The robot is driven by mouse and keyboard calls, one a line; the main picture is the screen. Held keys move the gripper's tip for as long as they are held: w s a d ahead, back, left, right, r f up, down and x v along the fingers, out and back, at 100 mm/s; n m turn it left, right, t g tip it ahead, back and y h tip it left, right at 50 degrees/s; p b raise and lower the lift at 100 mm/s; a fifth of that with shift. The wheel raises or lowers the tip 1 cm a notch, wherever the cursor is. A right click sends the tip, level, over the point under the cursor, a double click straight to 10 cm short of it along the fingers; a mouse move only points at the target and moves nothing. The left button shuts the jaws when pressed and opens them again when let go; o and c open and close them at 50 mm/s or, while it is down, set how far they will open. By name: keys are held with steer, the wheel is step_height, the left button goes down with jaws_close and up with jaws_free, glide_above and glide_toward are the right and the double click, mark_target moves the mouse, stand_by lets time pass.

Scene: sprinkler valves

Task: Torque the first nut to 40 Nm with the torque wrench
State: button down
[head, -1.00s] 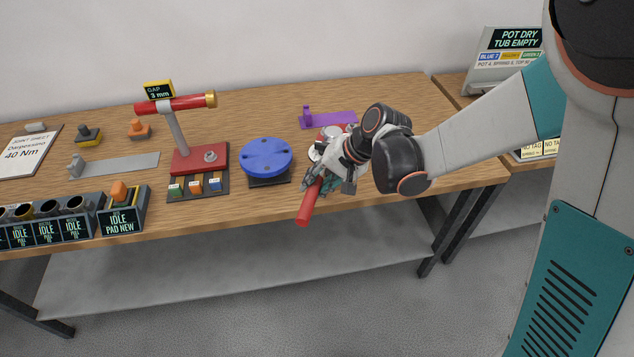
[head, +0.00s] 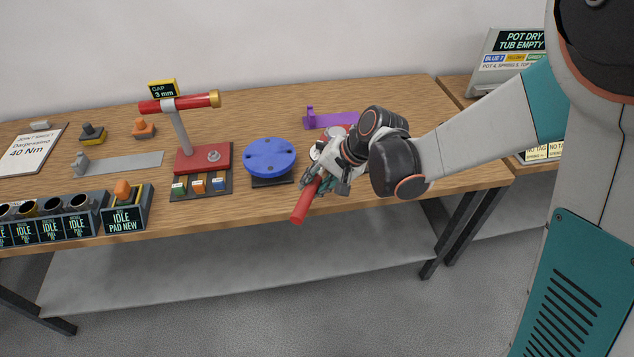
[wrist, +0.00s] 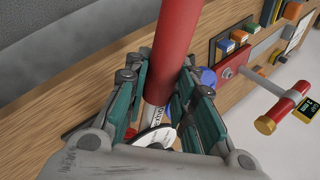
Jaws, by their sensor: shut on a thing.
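A tool with a long red handle (head: 306,200), likely the torque wrench, sits between my gripper's fingers (head: 322,185). In the wrist view the red handle (wrist: 174,45) runs up between my shut fingers (wrist: 158,88). Below it are a pale lettered shaft and part of a white dial (wrist: 158,138). The handle points toward the table's front edge. The tool's far end is hidden by my gripper and wrist. A blue round flange (head: 269,157) with several dark spots on top stands just left of my gripper. I cannot make out which nut is the first.
A red stand (head: 203,158) with a red crossbar and a "GAP 3 mm" sign stands left of the flange. A purple bracket (head: 335,120) lies behind my gripper. Dark bins (head: 55,220) and a "40 Nm" sheet (head: 30,150) are at far left.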

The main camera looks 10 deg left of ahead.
steer(key=shift+w+a+m+t, duration=0.2)
steer(key=shift+a+m, duration=0.15)
steer(key=shift+a, duration=0.2)
steer(key=shift+w+a+m+t, duration=0.1)
steer(key=shift+a+m+t, duration=0.1)
steer(key=shift+a+m, duration=0.25)
steer(key=shift+d, duration=0.1)
stand_by(0.3)
steer(key=shift+s+d+f+n+b, duration=0.1)
steer(key=shift+s+d+n+b, duration=0.05)
steer(key=shift+d+n+b, duration=0.2)
steer(key=shift+s+d, duration=0.1)
steer(key=shift+d, duration=0.1)
steer(key=shift+r, duration=0.2)
stand_by(0.5)
